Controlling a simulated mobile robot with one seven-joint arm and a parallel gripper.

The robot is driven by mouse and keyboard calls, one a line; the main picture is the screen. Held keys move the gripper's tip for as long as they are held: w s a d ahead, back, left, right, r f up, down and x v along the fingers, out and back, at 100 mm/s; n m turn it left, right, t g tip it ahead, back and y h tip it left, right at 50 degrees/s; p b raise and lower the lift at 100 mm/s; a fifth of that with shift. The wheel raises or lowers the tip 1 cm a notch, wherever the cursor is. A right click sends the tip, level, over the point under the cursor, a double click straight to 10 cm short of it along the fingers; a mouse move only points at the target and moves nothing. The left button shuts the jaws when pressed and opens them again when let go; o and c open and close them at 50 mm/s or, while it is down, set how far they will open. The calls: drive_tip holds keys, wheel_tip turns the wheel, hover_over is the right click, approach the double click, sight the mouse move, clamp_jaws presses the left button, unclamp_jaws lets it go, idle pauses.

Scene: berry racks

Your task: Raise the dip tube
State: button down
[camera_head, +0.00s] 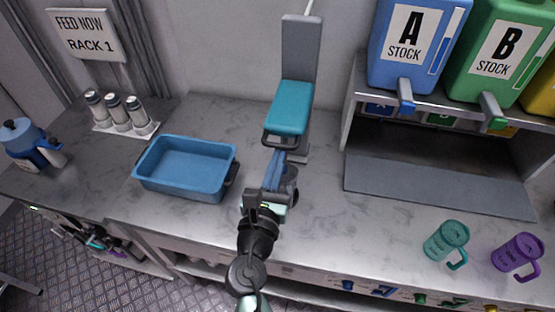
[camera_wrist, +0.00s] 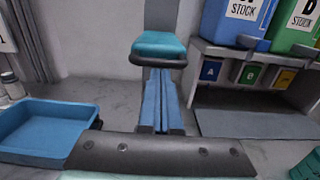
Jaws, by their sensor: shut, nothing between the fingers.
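A stand with a grey column (camera_head: 300,50) and a teal head (camera_head: 290,107) stands at the back of the counter. A dark bar handle (camera_head: 281,141) runs across the front of the head. The wrist view also shows the teal head (camera_wrist: 160,44) and the handle (camera_wrist: 158,61). My gripper (camera_head: 279,154) is shut and empty, its blue fingers pointing at the handle. In the wrist view the fingertips (camera_wrist: 157,73) appear just below the handle; I cannot tell whether they touch it. A grey cup (camera_head: 290,180) is partly hidden behind my gripper. No dip tube is clearly distinguishable.
A blue tray (camera_head: 186,190) lies left of my gripper. A shelf with stock containers A (camera_head: 392,70) and B (camera_head: 490,80) stands right. A teal mug (camera_head: 446,240) and a purple mug (camera_head: 517,256) are at the front right. Counter between is clear.

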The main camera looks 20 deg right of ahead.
wheel_tip(320, 180, up, 8)
drive_tip(key=p, duration=0.6)
drive_tip(key=shift+r+p, duration=0.2)
drive_tip(key=shift+p, duration=0.2)
drive_tip(key=shift+f, duration=0.1)
drive_tip(key=s+a+f+b, duration=0.4)
drive_tip(key=s+a+b, duration=0.1)
drive_tip(key=s, duration=0.4)
drive_tip(key=shift+a+b, duration=0.4)
drive_tip(key=shift+a, duration=0.15)
